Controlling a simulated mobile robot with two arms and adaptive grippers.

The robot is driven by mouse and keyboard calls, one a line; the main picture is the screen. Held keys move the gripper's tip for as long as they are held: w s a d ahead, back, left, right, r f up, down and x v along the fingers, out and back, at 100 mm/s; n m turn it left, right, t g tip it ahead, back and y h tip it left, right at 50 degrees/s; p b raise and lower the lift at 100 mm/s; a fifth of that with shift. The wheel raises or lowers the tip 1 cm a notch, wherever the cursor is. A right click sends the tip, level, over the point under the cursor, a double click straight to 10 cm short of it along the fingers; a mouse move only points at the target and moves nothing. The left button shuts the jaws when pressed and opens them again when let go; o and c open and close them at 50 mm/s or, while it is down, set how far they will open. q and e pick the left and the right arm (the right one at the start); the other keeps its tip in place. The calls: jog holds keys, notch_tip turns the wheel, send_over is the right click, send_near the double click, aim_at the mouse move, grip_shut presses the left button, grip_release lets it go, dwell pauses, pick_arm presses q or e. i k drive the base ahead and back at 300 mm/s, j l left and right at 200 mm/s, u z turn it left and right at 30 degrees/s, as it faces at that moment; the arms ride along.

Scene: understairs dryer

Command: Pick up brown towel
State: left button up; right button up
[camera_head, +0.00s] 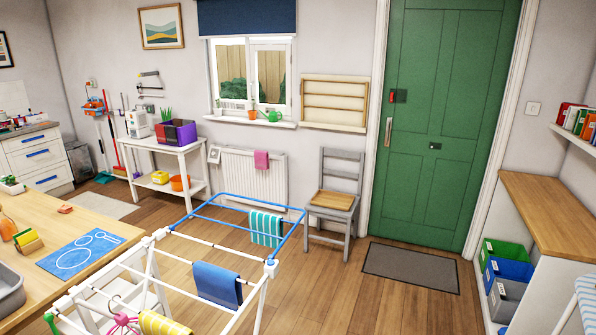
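I see no brown towel in the head view. A drying rack (205,243) with white and blue rails stands in the front middle. A teal striped towel (266,228) hangs at its far end, a blue towel (217,285) hangs nearer, and a yellow checked cloth (163,324) hangs at the bottom edge, partly cut off. A pink cloth (261,159) hangs on the radiator (240,180). Neither of my grippers is in view.
A wooden table (105,233) fills the left front. A grey chair (335,200) stands by the green door (445,120), with a dark mat (411,267) before it. A wooden counter (550,212) is at right. The floor right of the rack is clear.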

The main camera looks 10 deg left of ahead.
aim_at(178, 122)
jog(key=i+l+u, duration=0.4)
jog(key=i+l, duration=1.55)
jog(key=i+l+u, duration=0.1)
jog(key=i+l, duration=0.2)
jog(key=i, duration=0.3)
jog(key=i+l+u, duration=0.15)
jog(key=i+l, duration=0.2)
jog(key=i, duration=0.25)
jog(key=i+l+u, duration=0.1)
jog(key=i+l, duration=0.3)
jog(key=i, duration=0.15)
jog(key=i+j+u, duration=0.1)
jog(key=i+j, duration=0.15)
jog(key=i, duration=0.3)
jog(key=i+j+u, duration=0.1)
jog(key=i, duration=0.45)
jog(key=i+j+u, duration=0.15)
jog(key=i, duration=0.4)
jog(key=i+j+u, duration=0.15)
jog(key=i+j, duration=0.6)
jog(key=i+j+u, duration=0.15)
jog(key=i+j, duration=0.5)
jog(key=i, duration=0.2)
jog(key=i+j+u, duration=0.1)
jog(key=i, duration=0.45)
